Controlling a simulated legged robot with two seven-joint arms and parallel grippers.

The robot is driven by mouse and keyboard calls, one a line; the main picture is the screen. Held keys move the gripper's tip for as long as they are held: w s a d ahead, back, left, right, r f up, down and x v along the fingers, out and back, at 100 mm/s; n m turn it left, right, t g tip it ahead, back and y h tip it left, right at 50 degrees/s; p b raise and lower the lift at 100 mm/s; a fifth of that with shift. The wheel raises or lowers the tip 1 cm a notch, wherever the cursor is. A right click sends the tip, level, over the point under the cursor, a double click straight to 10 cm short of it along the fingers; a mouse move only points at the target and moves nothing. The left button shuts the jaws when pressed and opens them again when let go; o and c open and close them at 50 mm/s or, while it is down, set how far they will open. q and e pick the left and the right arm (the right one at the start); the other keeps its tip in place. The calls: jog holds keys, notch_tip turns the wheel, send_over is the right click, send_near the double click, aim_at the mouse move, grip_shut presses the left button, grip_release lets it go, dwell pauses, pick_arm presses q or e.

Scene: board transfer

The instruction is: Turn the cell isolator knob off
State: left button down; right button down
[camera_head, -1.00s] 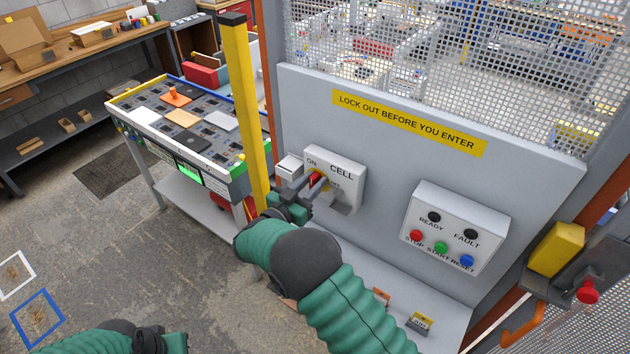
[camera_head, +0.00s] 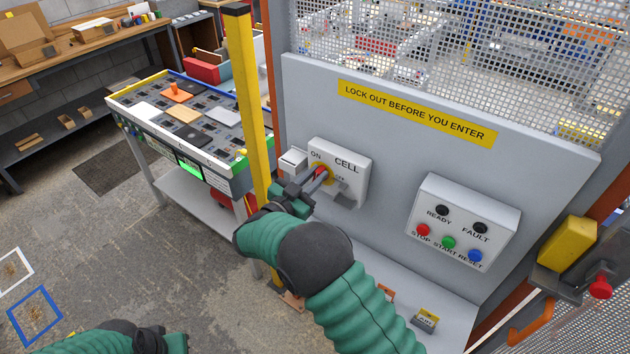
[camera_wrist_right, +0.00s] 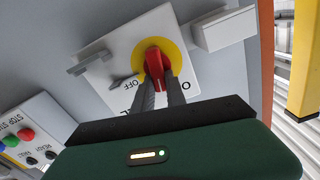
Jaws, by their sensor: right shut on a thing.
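The cell isolator is a pale box (camera_head: 352,158) marked CELL, with ON and OFF labels, on the grey panel. Its red knob (camera_wrist_right: 154,62) sits on a yellow disc (camera_wrist_right: 174,55) in the right wrist view. My right gripper (camera_head: 316,180) is at the box, and its two fingers (camera_wrist_right: 160,92) are shut on the red knob from either side. In the head view the red knob (camera_head: 321,173) shows only in part behind the fingers. My left gripper (camera_head: 162,341) is at the bottom edge, far from the panel; its fingers cannot be made out.
A small pale box (camera_head: 292,161) sits left of the isolator, and a grey bracket (camera_head: 343,194) juts out below it. A button box (camera_head: 463,222) is to the right. A yellow post (camera_head: 247,100) stands close left of my right arm.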

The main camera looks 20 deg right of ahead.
aim_at(328, 179)
jog(key=f+m+b, duration=0.1)
jog(key=m+b, duration=0.3)
jog(key=b, duration=0.3)
jog(key=f+m+b, duration=0.1)
jog(key=m+b, duration=0.4)
jog(key=b, duration=0.2)
jog(key=s+f+m+b, duration=0.1)
jog(key=m+b, duration=0.3)
jog(key=b, duration=0.2)
jog(key=shift+s+d+m+b, duration=0.1)
jog(key=shift+d+m+b, duration=0.25)
jog(key=shift+m+b, duration=0.05)
jog(key=m+b, duration=0.2)
jog(key=shift+r+b, duration=0.15)
jog(key=shift+b, duration=0.15)
jog(key=c, duration=1.4)
grip_release()
jog(key=shift+r, duration=0.15)
jog(key=shift+o, duration=0.2)
jog(key=shift+r, duration=0.1)
